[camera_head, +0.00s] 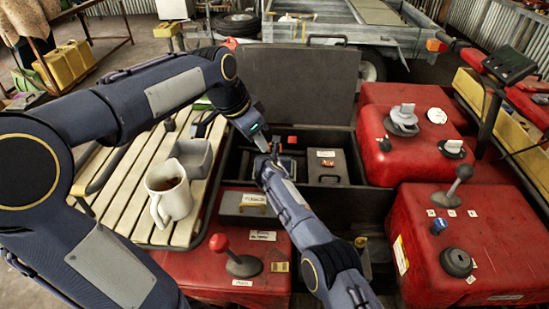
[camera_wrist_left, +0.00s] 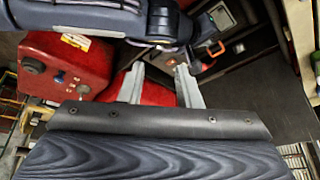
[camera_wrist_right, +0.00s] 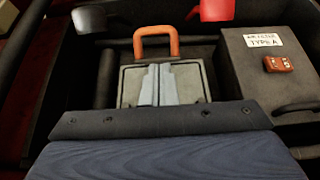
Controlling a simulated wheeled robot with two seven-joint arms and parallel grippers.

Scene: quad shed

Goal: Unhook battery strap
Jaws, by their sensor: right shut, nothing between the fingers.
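A grey box with an orange handle (camera_wrist_right: 156,40) sits in the dark open compartment (camera_head: 235,165). I cannot tell for sure that it is the battery. A dark upright band (camera_wrist_right: 106,78) stands at its left in the right wrist view; I cannot make out whether this is the strap or its hook. My right gripper (camera_wrist_right: 158,70) is shut and empty, with its tips in front of the grey box, below the handle. My left gripper (camera_wrist_left: 160,68) is open and empty. In the head view it (camera_head: 264,142) is over the compartment, close to the right gripper.
A dark box (camera_head: 328,165) labelled as an air filter, with a red item on it, stands right of the grippers. The raised lid (camera_head: 302,80) is behind. A mug (camera_head: 170,192) stands on the slatted rack at left. Red housings (camera_head: 425,235) with levers flank the compartment.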

